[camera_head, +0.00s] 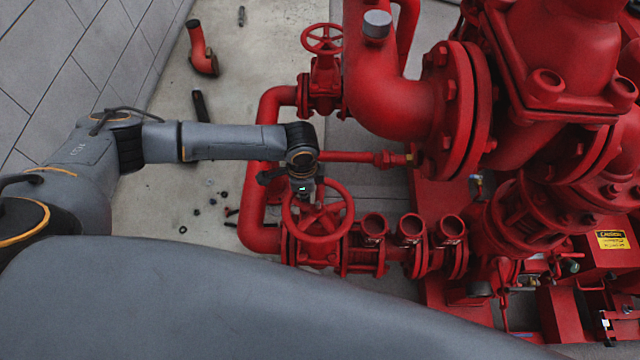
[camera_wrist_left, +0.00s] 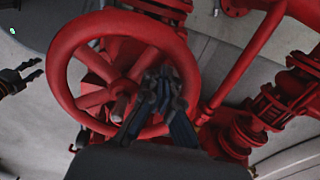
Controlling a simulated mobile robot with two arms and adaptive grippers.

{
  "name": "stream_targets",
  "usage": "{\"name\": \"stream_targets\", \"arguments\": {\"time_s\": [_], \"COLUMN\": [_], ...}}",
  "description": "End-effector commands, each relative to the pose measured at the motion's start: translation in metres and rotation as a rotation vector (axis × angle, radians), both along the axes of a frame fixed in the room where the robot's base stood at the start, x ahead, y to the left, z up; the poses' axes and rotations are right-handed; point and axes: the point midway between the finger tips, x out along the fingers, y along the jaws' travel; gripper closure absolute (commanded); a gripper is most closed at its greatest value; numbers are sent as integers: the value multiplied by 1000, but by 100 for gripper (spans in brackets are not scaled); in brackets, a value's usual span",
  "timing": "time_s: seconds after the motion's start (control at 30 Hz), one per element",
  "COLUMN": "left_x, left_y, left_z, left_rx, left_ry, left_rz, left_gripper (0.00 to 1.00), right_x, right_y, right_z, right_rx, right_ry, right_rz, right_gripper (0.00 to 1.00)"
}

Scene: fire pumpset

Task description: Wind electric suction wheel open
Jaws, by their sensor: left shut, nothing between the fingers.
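The red suction handwheel (camera_head: 318,211) sits on a red valve at the lower middle of the head view. It fills the left middle of the left wrist view (camera_wrist_left: 62,62), with its rim, spokes and hub in sight. My left gripper (camera_head: 303,194) is over the left upper part of the wheel. In the left wrist view its dark fingers (camera_wrist_left: 160,88) are shut with nothing between them. They overlap the wheel's opening near the right side of the rim; I cannot tell whether they touch it. A dark claw-like part, probably my right gripper (camera_wrist_left: 22,78), shows at the left edge, its opening unclear.
A second red handwheel (camera_head: 322,39) stands on a valve farther back. Large red pump pipes (camera_head: 400,105) crowd the right side. A thin red pipe (camera_head: 350,157) runs just behind the wheel. Loose dark bits and a red elbow pipe (camera_head: 202,50) lie on the floor at left.

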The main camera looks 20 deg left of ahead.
Motion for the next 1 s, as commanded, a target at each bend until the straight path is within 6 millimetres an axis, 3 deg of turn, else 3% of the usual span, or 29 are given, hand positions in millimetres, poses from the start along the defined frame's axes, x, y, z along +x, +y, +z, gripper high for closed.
{"name": "stream_targets", "arguments": {"time_s": [0.03, 0.27, 0.53, 0.7, 1.0], "left_x": [-10, -36, -62, -71, -67], "left_y": [4, 5, -13, -30, -65], "left_z": [4, 3, 2, 1, 0], "left_rx": [5, 3, -2, -5, -11], "left_ry": [10, 12, 14, 11, 6], "left_rz": [1, -2, -4, -4, -3], "left_gripper": [100, 100, 100, 100, 100], "right_x": [0, 0, 1, 1, 1], "right_y": [0, 0, 0, 1, 1], "right_z": [12, 36, 59, 68, 73], "right_rx": [0, 0, 1, 2, 2], "right_ry": [0, -1, -1, -2, -1], "right_rz": [0, 0, -1, -1, -1], "right_gripper": [60, 60, 60, 60, 60]}}
